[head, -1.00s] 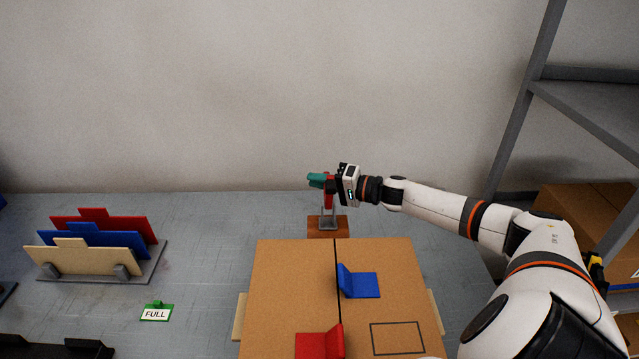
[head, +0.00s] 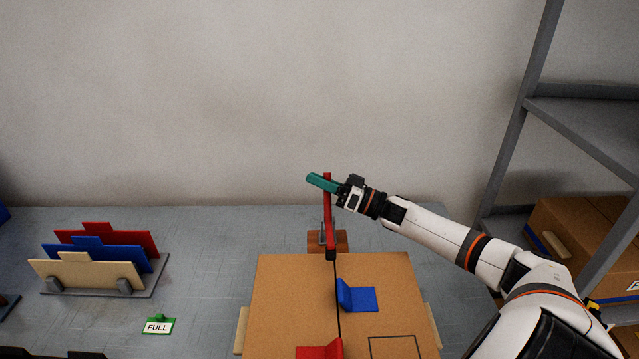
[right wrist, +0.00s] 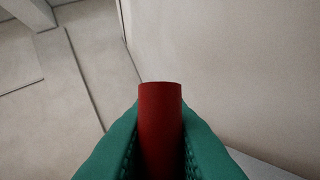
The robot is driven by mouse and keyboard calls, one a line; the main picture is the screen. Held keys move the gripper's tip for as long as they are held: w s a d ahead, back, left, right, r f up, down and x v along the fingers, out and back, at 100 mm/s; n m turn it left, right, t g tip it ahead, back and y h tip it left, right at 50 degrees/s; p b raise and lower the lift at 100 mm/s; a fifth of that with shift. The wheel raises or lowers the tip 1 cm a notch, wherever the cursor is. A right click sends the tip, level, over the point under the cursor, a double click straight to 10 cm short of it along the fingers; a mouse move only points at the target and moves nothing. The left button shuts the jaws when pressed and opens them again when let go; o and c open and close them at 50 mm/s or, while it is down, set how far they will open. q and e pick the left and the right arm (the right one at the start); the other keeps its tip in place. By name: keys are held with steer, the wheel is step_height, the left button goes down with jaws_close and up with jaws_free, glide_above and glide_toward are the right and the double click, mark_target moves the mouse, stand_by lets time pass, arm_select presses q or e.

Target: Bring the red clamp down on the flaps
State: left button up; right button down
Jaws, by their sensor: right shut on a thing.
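The red clamp (head: 328,218) stands on a brown block behind the cardboard box. Its red bar reaches forward over the back end of the seam between the two closed flaps (head: 290,300); I cannot tell whether its tip touches them. The clamp's red handle points up between the teal fingers of my right gripper (head: 322,183). In the right wrist view the red handle (right wrist: 160,125) sits between both teal fingers, and the gripper is shut on it. My left gripper is not in view.
A blue angled piece (head: 357,297) and a red one (head: 318,352) sit on the flaps beside the seam. A rack (head: 60,291) of coloured panels and a green FULL tag (head: 158,325) are at left. A grey shelf (head: 590,125) stands at right.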

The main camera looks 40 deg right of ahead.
steer(key=shift+s+a+r+n+y, duration=0.25)
steer(key=shift+n+y, duration=0.2)
steer(key=shift+n, duration=0.3)
steer(key=shift+s+a+r+n+y, duration=0.15)
steer(key=shift+s+a+n+y, duration=0.2)
steer(key=shift+n, duration=0.35)
steer(key=shift+s+a+r+n+y, duration=0.2)
steer(key=shift+s+n+y, duration=0.25)
steer(key=shift+n, duration=0.3)
steer(key=shift+w, duration=0.1)
steer(key=c, duration=1.4)
jaws_free()
steer(key=shift+o, duration=0.2)
steer(key=b+v, duration=0.2)
steer(key=v, duration=1)
steer(key=shift+d+r, duration=0.1)
steer(key=shift+r, duration=0.1)
